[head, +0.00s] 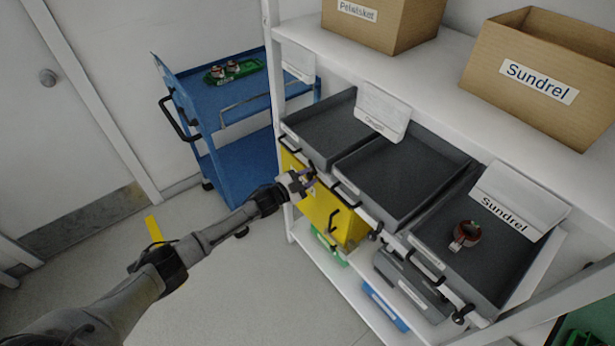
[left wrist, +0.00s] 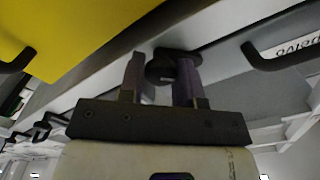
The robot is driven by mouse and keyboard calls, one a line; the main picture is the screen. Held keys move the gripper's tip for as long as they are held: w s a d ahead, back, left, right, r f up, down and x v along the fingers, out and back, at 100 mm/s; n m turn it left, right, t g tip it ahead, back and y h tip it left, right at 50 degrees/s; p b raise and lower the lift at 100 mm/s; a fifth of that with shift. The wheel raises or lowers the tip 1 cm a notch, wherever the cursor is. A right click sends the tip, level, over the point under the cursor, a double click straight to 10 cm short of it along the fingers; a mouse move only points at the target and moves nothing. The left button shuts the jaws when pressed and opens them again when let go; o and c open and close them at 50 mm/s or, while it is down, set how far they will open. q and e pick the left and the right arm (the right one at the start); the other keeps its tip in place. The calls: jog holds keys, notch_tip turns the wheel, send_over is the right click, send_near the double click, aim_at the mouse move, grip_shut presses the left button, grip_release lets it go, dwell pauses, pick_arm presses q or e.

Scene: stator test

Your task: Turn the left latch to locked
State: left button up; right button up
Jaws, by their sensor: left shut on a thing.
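The left latch is a dark rounded knob (left wrist: 160,68) on the pale shelf edge, seen in the left wrist view. My left gripper (head: 304,181) is at the shelf front, by the left grey tray (head: 322,130) in the head view. In the left wrist view its two fingers (left wrist: 160,78) stand on either side of the knob, shut on it. In the head view the gripper largely hides this latch, and I cannot tell its turn position. My right gripper is not in view.
A yellow bin (head: 318,207) with a black handle sits just below my left gripper. More grey trays (head: 400,175) stand to the right, one holding a copper-coloured ring part (head: 466,235). A blue cart (head: 228,115) stands behind left. The floor at left is clear.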

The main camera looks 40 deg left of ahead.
pick_arm(q)
jog(key=m, duration=0.4)
jog(key=shift+f+m+b, duration=0.1)
jog(key=shift+m+b, duration=0.2)
jog(key=shift+b, duration=0.05)
jog(key=m+b, duration=0.1)
jog(key=m, duration=0.3)
jog(key=shift+m, duration=0.3)
jog(key=o, duration=0.9)
jog(key=shift+c, duration=0.2)
jog(key=shift+s, duration=0.1)
jog(key=shift+s, duration=0.25)
jog(key=p+v, duration=0.2)
jog(key=v, duration=1.1)
